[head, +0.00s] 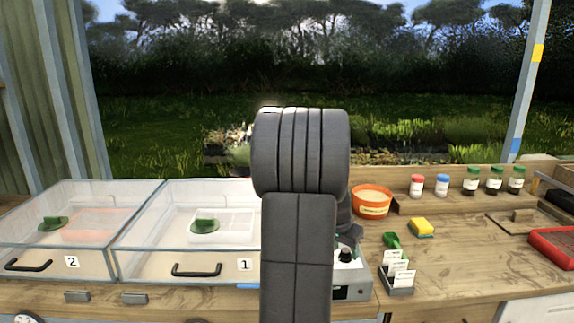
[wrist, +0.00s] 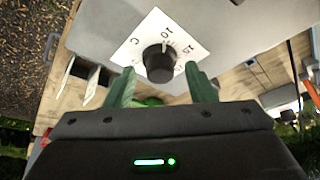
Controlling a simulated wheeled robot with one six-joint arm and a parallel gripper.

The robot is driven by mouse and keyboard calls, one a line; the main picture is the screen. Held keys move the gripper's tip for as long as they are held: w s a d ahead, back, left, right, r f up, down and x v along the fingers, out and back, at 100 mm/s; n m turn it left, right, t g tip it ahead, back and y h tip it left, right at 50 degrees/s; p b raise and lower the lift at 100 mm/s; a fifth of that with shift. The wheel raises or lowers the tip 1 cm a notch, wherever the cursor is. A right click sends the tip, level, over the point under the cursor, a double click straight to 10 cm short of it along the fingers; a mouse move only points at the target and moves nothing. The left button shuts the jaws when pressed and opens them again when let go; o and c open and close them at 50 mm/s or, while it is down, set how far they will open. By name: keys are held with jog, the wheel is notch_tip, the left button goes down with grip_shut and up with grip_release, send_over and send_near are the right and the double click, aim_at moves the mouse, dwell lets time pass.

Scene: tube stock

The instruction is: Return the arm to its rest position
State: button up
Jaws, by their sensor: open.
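In the wrist view my gripper (wrist: 163,88) is open, with its two green fingers apart and nothing between them that I can see held. A black dial knob (wrist: 158,62) on a white numbered plate (wrist: 132,48) shows just beyond and between the fingertips; I cannot tell whether they touch it. In the head view my dark grey arm (head: 297,240) stands upright in the middle and hides most of the gripper. The knob (head: 345,255) and part of its grey box (head: 352,291) show just right of the arm.
Two clear bins, numbered 2 (head: 75,285) and 1 (head: 240,283), stand left, each holding a green item. Right on the wooden bench are an orange bowl (head: 371,201), a yellow sponge (head: 421,228), a card holder (head: 398,281), several capped bottles (head: 471,181) and a red tray (head: 553,248).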

jog(key=m+p, duration=0.1)
jog(key=m, duration=0.1)
jog(key=m+g+h, duration=0.1)
jog(key=m, duration=0.2)
jog(key=shift+w+a+r+g+p, duration=0.2)
jog(key=shift+g+p, duration=0.1)
jog(key=shift+p, duration=0.1)
jog(key=shift+f+m+g+p, duration=0.15)
jog(key=shift+m+g+p, duration=0.25)
jog(key=shift+m, duration=0.5)
jog(key=shift+d, duration=0.1)
